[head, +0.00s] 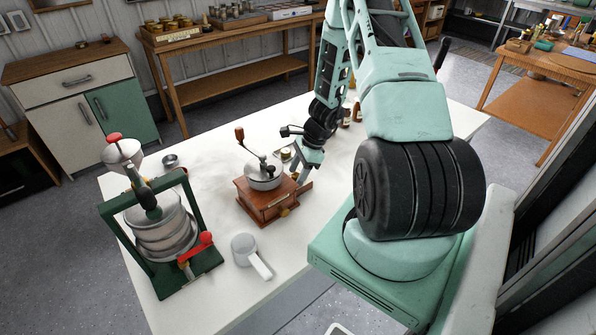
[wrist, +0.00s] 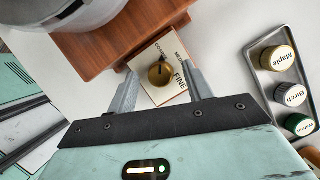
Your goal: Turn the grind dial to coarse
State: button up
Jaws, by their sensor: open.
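The coffee grinder (head: 263,200) stands on the white table, a brown wooden box with a metal bowl and a crank with a wooden knob. In the wrist view its wooden body (wrist: 100,52) is at the top. The brass grind dial (wrist: 160,76) sits on a cream label plate (wrist: 172,50) lettered coarse, medium and fine, with FINE at its right. A dark mark shows on the dial's upper part; its exact setting is hard to tell. My gripper (wrist: 160,80) is open, one finger on each side of the dial, with gaps visible. In the head view my gripper (head: 306,172) is beside the grinder's right side.
A metal tray (wrist: 262,82) with jars, including Maple (wrist: 278,58) and Birch (wrist: 290,94), lies close to my gripper's right. A green-framed press (head: 160,230) stands left of the grinder, and a grey scoop (head: 245,250) lies in front.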

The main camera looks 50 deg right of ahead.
jog(key=c, duration=1)
jog(key=shift+n, duration=0.7)
jog(key=o, duration=1)
jog(key=shift+r+g, duration=0.1)
jog(key=shift+g, duration=0.2)
jog(key=b+v, duration=0.1)
jog(key=v, duration=1.6)
jog(key=shift+d, duration=0.2)
